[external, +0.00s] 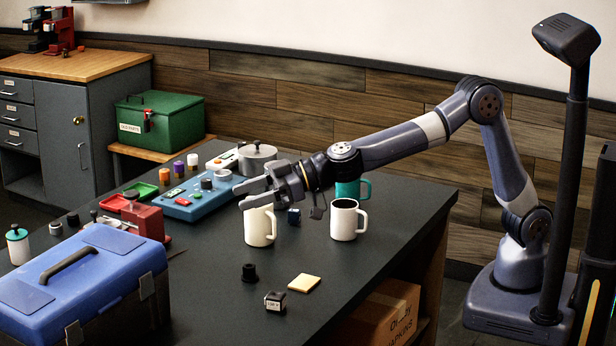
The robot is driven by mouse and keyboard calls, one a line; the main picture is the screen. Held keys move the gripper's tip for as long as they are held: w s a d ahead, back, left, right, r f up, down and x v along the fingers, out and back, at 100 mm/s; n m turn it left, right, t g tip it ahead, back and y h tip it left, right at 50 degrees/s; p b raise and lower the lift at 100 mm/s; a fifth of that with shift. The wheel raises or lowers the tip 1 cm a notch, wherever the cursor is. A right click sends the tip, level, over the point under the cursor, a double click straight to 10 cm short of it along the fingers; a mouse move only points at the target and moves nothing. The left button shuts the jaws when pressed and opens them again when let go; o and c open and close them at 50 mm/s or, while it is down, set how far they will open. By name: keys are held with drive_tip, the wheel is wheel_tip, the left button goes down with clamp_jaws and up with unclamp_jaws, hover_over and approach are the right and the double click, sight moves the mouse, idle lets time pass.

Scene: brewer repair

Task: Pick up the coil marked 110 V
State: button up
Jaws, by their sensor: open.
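A small dark block with a pale label (275,301) sits near the front edge of the dark table. It looks like a coil, but its label is too small to read surely. A small dark blue block (294,216) stands between the mugs, with no mark readable. My gripper (239,196) is open and empty, pointing left above the cream mug (260,227). It is well behind and above the labelled block. Whether it touches the mug is not clear.
A white mug (344,221) and a teal mug (353,189) stand right of my gripper. A black cylinder (249,273) and a tan square pad (304,283) lie near the labelled block. A blue toolbox (85,280) fills the front left. A blue panel (190,203) lies behind.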

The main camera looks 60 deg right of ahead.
drive_tip(key=s+f+m+t+h, duration=0.1)
drive_tip(key=s+f+m+h, duration=0.25)
drive_tip(key=s, duration=0.55)
drive_tip(key=s+f+m+t+h, duration=0.1)
drive_tip(key=s+f+m+h, duration=0.2)
drive_tip(key=s, duration=0.6)
drive_tip(key=h, duration=0.1)
approach(284, 296)
drive_tip(key=shift+w+a, duration=0.15)
drive_tip(key=shift+w, duration=0.25)
drive_tip(key=shift+f, duration=0.4)
drive_tip(key=shift+w+f, duration=0.2)
drive_tip(key=shift+w, duration=0.2)
drive_tip(key=x, duration=1)
drive_tip(key=shift+r+p, duration=0.1)
drive_tip(key=shift+p, duration=0.3)
drive_tip(key=c, duration=1.1)
drive_tip(key=shift+r, duration=0.1)
